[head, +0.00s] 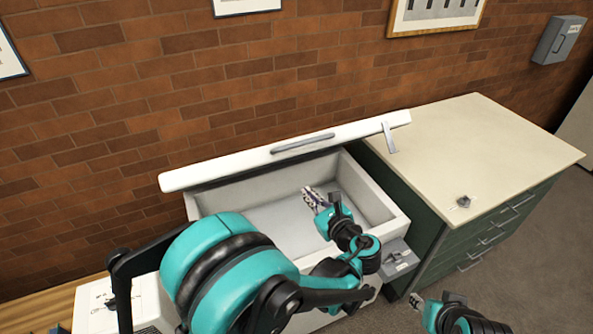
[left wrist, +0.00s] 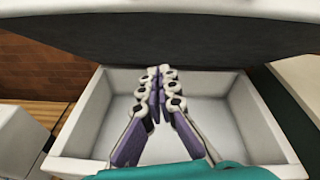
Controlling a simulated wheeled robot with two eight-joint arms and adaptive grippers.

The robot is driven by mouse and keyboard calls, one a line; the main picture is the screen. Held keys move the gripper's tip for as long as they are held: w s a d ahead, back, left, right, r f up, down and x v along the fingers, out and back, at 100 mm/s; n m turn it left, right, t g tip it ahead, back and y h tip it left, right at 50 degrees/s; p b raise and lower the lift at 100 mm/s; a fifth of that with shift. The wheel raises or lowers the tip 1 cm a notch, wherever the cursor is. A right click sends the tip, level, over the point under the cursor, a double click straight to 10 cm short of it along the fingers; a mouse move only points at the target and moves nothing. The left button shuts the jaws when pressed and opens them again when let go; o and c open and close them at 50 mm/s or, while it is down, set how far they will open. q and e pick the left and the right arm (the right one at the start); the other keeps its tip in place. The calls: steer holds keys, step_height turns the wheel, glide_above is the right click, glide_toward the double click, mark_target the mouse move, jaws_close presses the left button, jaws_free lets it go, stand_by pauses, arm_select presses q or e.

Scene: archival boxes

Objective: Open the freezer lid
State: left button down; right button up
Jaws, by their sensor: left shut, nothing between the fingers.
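The white freezer (head: 397,222) stands against the brick wall, its pale inside uncovered and empty where I can see it. Its lid (head: 230,167) is raised at the back, seen nearly edge-on, with a grey handle (head: 303,143) on it. In the left wrist view the freezer rim (left wrist: 281,128) surrounds the fingers, and the lid (left wrist: 150,42) spans the top as a dark face with a white edge. My left gripper (head: 308,192) is shut and empty over the opening, apart from the lid. It also shows in the left wrist view (left wrist: 158,75). My right gripper (head: 417,299) is low, right of the freezer; its jaws are unclear.
A green cabinet (head: 430,225) with a cream top (head: 470,150) stands close on the freezer's right. A small metal item (head: 463,201) lies on that top. A grey bracket (head: 389,137) is at the lid's right end. White equipment (head: 100,302) stands at left.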

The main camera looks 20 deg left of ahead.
arm_select(q)
steer(key=w+a+r+m+t+y+b, duration=0.1)
steer(key=w+a+r+m+t, duration=0.1)
steer(key=w+a, duration=0.4)
step_height(320, 180, up, 3)
steer(key=shift+w+a+f+m, duration=0.2)
steer(key=shift+w+a+m, duration=0.1)
steer(key=shift+a+m, duration=0.25)
steer(key=shift+r, duration=0.1)
